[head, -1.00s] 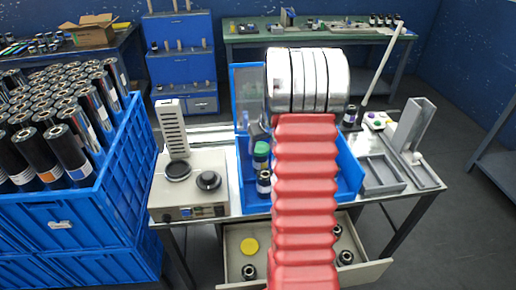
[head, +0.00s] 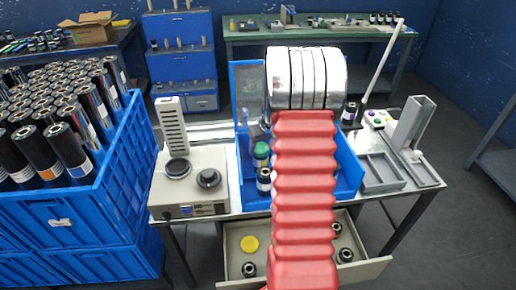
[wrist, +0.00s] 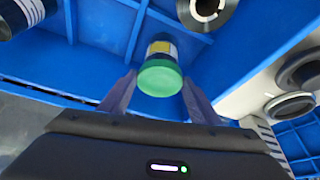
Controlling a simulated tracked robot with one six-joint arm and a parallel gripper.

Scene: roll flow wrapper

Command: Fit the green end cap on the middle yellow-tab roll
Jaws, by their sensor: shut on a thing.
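The green end cap (wrist: 160,78) sits between the two fingertips of my gripper (wrist: 158,92) in the wrist view, and the gripper is shut on it. Directly beyond the cap is a dark roll with a yellow tab (wrist: 161,47), in line with it. I cannot tell whether the cap is fully seated or just above the roll's end. In the head view the green cap (head: 261,150) shows just left of my red arm, over the blue tray (head: 348,172). My arm hides much of the tray.
Another roll with a silver core (head: 264,180) stands close in front. In the wrist view, neighbouring roll ends (wrist: 207,10) show close by. A grey device with two round pads (head: 190,185) stands left. An open drawer (head: 300,262) below holds a yellow disc (head: 250,244). A blue crate (head: 120,170) is full of rolls.

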